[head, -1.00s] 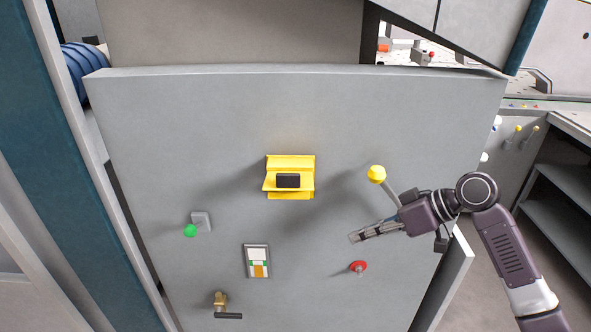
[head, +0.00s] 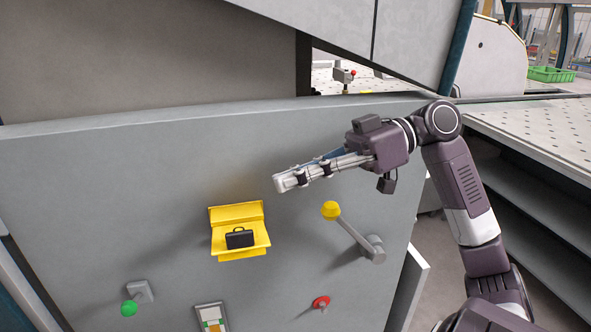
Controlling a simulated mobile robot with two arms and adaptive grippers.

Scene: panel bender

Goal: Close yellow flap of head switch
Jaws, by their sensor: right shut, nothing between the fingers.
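The yellow flap (head: 236,214) of the head switch sits on the grey panel's front. It stands open, tilted up behind a yellow lower part that carries a black piece (head: 240,238) shaped like a small case. My right gripper (head: 279,184) is shut and empty. Its fingers point left, above and to the right of the flap, apart from it. My left gripper is not in view.
A lever with a yellow knob (head: 331,210) sticks out right of the switch, below my right gripper. A green-knobbed lever (head: 129,308), a red knob (head: 321,302) and a small plate with a screen (head: 211,318) sit lower on the panel. A perforated table (head: 545,125) lies at the right.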

